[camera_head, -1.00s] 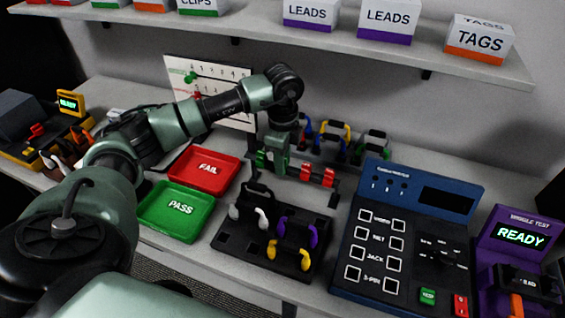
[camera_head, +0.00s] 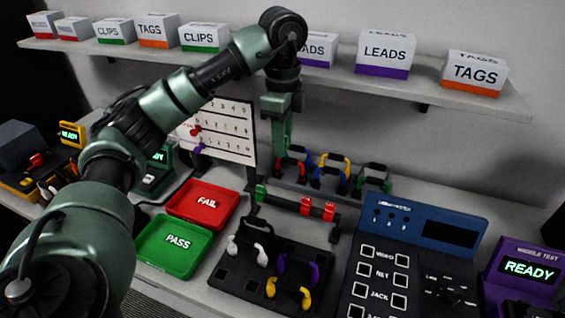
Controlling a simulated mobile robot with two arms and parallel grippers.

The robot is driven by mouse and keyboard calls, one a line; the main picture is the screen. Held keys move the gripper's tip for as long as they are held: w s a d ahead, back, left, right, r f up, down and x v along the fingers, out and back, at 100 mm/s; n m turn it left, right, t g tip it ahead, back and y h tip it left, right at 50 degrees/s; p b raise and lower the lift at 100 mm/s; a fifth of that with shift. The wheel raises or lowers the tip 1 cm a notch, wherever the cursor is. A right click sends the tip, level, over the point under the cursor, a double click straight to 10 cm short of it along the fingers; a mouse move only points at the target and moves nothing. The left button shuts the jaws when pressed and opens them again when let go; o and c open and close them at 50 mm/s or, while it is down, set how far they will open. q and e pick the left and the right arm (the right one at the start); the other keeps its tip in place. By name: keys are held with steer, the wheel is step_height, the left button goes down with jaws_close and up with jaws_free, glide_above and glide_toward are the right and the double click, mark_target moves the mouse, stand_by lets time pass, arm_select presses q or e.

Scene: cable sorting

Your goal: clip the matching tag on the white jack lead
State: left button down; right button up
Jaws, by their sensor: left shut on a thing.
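A lead with white ends (camera_head: 263,258) and a dark middle sits on the black holder block (camera_head: 225,272) in the front middle. A purple lead (camera_head: 314,272) and a yellow lead (camera_head: 304,300) sit on the same block. A low rail (camera_head: 287,203) behind it carries one green tag (camera_head: 262,194) and red tags (camera_head: 328,210). My left gripper (camera_head: 281,150) is shut above and behind the rail, its tips before the hanging coloured leads. What it holds is too small and hidden to make out. My right gripper is not in view.
The red FAIL tray (camera_head: 190,193) and green PASS tray (camera_head: 160,262) lie left of the block. The blue tester (camera_head: 453,205) and purple wiggle test box (camera_head: 498,252) stand right. Colored leads (camera_head: 375,170) hang behind the rail. A shelf (camera_head: 440,97) with boxes runs above.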

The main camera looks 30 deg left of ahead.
arm_select(q)
step_height(320, 180, up, 3)
steer(key=shift+p, duration=0.35)
steer(key=shift+r+p, duration=1.4)
steer(key=shift+p, duration=0.05)
steer(key=shift+f, duration=0.1)
